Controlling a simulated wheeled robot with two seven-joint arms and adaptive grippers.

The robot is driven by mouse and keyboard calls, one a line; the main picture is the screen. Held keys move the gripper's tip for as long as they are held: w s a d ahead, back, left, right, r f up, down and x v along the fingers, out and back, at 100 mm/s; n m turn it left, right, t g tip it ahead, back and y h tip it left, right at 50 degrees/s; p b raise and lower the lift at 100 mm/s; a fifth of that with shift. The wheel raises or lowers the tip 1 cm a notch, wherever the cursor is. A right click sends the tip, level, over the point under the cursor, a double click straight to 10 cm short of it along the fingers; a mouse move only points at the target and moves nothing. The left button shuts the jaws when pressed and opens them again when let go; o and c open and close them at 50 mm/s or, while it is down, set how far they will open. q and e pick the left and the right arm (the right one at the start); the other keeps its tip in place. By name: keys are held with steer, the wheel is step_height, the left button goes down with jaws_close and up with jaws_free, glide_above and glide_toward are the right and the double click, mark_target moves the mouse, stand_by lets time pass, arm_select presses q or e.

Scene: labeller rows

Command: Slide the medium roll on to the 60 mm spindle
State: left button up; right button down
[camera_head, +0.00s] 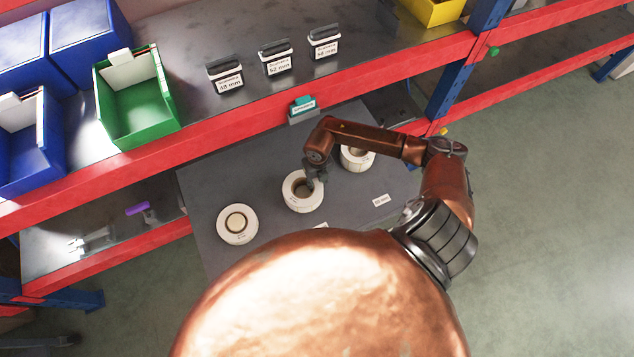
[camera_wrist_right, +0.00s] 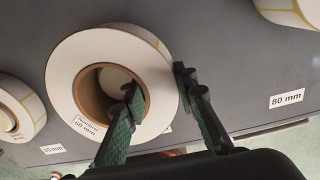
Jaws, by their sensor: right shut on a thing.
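The medium roll (camera_head: 291,202) is a white ring with a brown core in the middle of the grey board. My left gripper is not in view.
A smaller roll (camera_head: 225,232) sits around a pale spindle at left; another roll (camera_head: 366,164) is at right, near an "80 mm" card (camera_wrist_right: 287,98). The grey board (camera_head: 215,180) has bare room between them. Above, a red-edged shelf (camera_head: 370,75) carries bins and labelled boxes.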

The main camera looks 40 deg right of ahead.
steer(key=shift+f, duration=0.3)
steer(key=c, duration=1.5)
jaws_free()
steer(key=shift+o, duration=0.2)
step_height(320, 180, up, 8)
steer(key=shift+f, duration=0.2)
